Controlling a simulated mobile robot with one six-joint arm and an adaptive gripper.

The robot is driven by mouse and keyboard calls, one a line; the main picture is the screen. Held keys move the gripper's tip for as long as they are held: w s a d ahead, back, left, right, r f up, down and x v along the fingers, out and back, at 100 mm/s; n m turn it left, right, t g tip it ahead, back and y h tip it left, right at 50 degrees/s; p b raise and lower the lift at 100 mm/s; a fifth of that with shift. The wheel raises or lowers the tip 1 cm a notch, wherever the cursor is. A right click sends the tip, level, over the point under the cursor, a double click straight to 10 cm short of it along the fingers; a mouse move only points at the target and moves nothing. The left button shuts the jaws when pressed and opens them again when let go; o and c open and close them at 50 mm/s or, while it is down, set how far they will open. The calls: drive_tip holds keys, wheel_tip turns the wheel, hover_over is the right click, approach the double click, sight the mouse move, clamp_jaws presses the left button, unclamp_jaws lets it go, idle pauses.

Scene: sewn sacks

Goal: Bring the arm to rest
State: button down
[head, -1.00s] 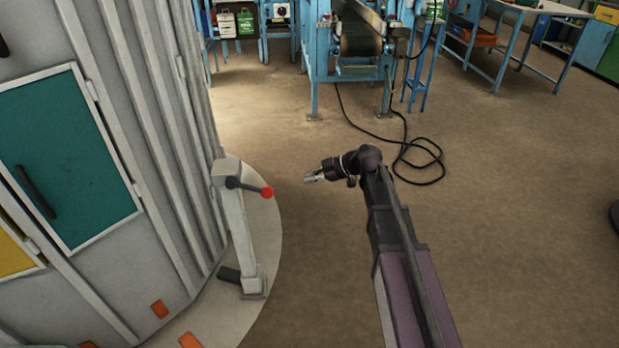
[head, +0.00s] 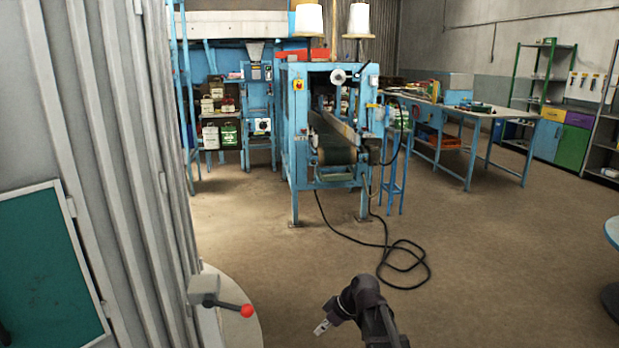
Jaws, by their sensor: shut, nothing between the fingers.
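My gripper (head: 321,327) is low in the head view, just right of the picture's middle. It is small in the picture, points down and to the left, and its fingers are shut with nothing between them. My dark arm runs from it down to the bottom edge, and its lower links are cut off by the frame. The gripper hangs over open floor and touches nothing that I can see.
A blue sewing machine with a conveyor (head: 337,155) stands ahead. A black cable (head: 400,262) loops on the floor. A round table (head: 613,232) edges in at right.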

drive_tip(key=s+d+f+m+h, duration=0.3)
drive_tip(key=s+d+m+h, duration=0.4)
drive_tip(key=s+d+m, duration=0.6)
wheel_tip(320, 180, up, 21)
drive_tip(key=w+p, duration=0.1)
drive_tip(key=p, duration=2)
drive_tip(key=shift+d+r+g+p, duration=0.15)
drive_tip(key=shift+d+g+p, duration=0.2)
drive_tip(key=shift+d+g, duration=0.05)
drive_tip(key=shift+w, duration=0.1)
